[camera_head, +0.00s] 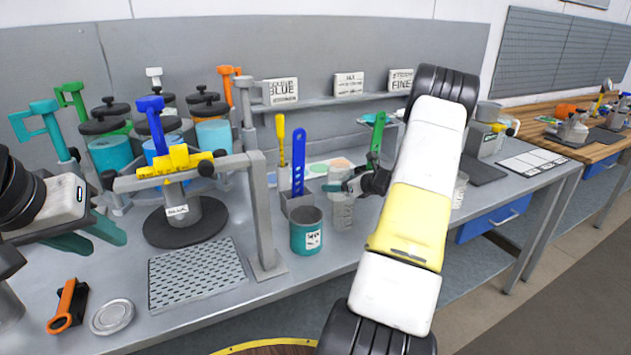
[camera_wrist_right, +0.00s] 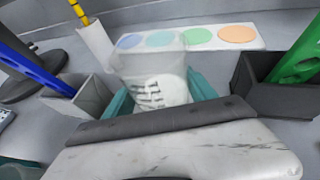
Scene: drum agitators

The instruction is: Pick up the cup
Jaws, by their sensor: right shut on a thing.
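A clear, whitish measuring cup (camera_head: 343,212) with dark markings stands upright near the front of the grey bench. It also shows in the right wrist view (camera_wrist_right: 155,82), between teal fingers. My right gripper (camera_head: 342,186) is shut on this cup near its upper part. Whether the cup's base touches the bench is hard to tell. A teal cup (camera_head: 306,238) with a white label stands just left of it. My left gripper (camera_head: 90,238) is at the left, with its teal fingers apart and nothing between them, far from both cups.
A blue slotted paddle (camera_head: 298,160) stands in a grey holder behind the teal cup; a green paddle (camera_head: 377,135) stands to the right. A grey stand with a yellow clamp (camera_head: 175,162) and a perforated plate (camera_head: 197,275) lie left. Color patches (camera_wrist_right: 160,39) lie behind the clear cup.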

